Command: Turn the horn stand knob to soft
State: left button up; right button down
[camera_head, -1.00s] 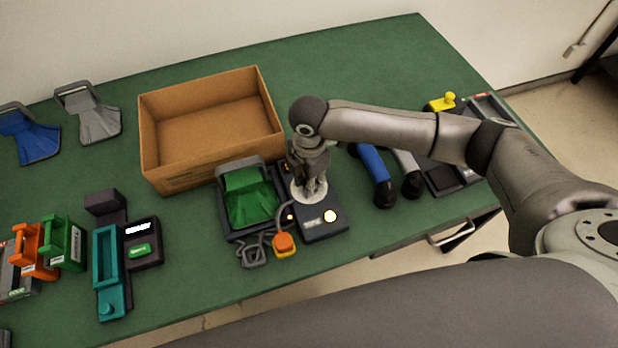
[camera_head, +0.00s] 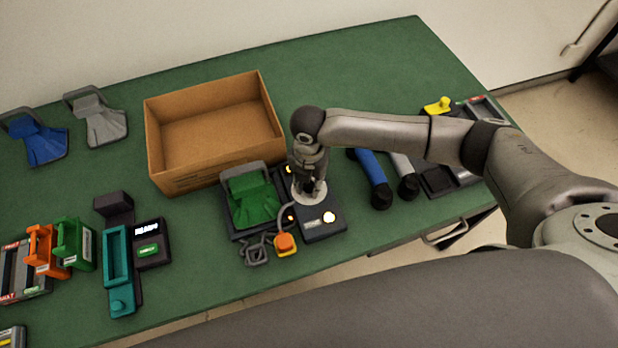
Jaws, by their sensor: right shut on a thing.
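The horn stand seems to be the dark device holding the green horn (camera_head: 253,201), on the green table in front of the cardboard box. Its dark control base (camera_head: 322,224) on the right has a pale round dial plate (camera_head: 318,192) and a lit round lamp (camera_head: 329,217). My right gripper (camera_head: 309,184) points down onto the dial plate and is shut on what seems to be the knob. The gripper hides the knob, so its setting cannot be read. My left gripper is not in view.
An open cardboard box (camera_head: 215,133) stands just behind the stand. An orange-buttoned piece (camera_head: 286,243) on a cable lies in front. Blue (camera_head: 371,175) and grey (camera_head: 403,173) handsets lie to the right, near my forearm. A teal device (camera_head: 118,262) stands left.

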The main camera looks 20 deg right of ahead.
jog(key=shift+n+p, duration=0.35)
jog(key=shift+n, duration=1.05)
jog(key=c, duration=1.2)
grip_release()
notch_tip(320, 180, up, 12)
jog(key=shift+r, duration=0.1)
